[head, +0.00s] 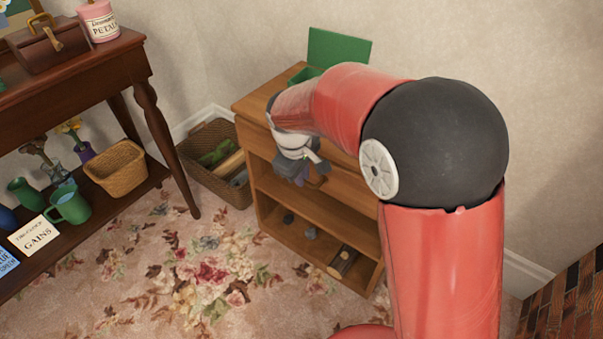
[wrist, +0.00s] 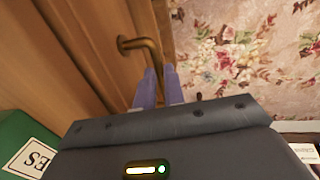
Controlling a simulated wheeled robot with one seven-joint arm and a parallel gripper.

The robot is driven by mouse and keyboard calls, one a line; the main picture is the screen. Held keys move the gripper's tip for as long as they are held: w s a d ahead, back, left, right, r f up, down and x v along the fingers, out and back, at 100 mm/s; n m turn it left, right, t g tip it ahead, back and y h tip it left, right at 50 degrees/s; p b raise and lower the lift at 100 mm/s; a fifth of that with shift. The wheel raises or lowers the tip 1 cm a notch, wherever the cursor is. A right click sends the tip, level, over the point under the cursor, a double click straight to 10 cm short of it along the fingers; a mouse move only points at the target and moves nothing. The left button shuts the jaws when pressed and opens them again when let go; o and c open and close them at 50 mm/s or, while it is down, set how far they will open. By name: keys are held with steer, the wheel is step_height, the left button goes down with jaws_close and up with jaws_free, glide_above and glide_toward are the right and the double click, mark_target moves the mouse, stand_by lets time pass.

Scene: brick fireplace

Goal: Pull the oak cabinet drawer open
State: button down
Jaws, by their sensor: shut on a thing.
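The oak cabinet (head: 262,201) stands against the wall in the head view, with open shelves below its top. My arm hides most of the drawer at its upper front. In the wrist view the wooden front (wrist: 85,50) fills the left side, with a brass bar handle (wrist: 127,43) on it. My gripper (wrist: 160,74) has its purple fingers on either side of the handle's bar, shut on it. The gripper also shows small at the cabinet front in the head view (head: 303,178). I cannot tell how far the drawer is out.
A green box (head: 340,46) with a raised lid stands on the cabinet top. A wicker basket (head: 190,178) sits on the floor left of the cabinet. A dark wooden side table (head: 128,50) stands further left. Floral carpet (head: 190,290) in front of the cabinet is clear.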

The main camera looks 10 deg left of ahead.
steer(key=s+a+b, duration=0.1)
steer(key=s+a, duration=0.2)
steer(key=s, duration=0.5)
steer(key=s+a, duration=0.4)
steer(key=s, duration=0.5)
steer(key=shift+b, duration=0.4)
steer(key=shift+w, duration=0.1)
steer(key=c, duration=1.5)
jaws_free()
steer(key=shift+r, duration=0.1)
steer(key=r, duration=0.2)
steer(key=s+r, duration=0.1)
steer(key=r, duration=0.4)
steer(key=shift+s+a+r+p, duration=0.2)
steer(key=shift+a+r+p, duration=0.05)
steer(key=shift+p, duration=0.1)
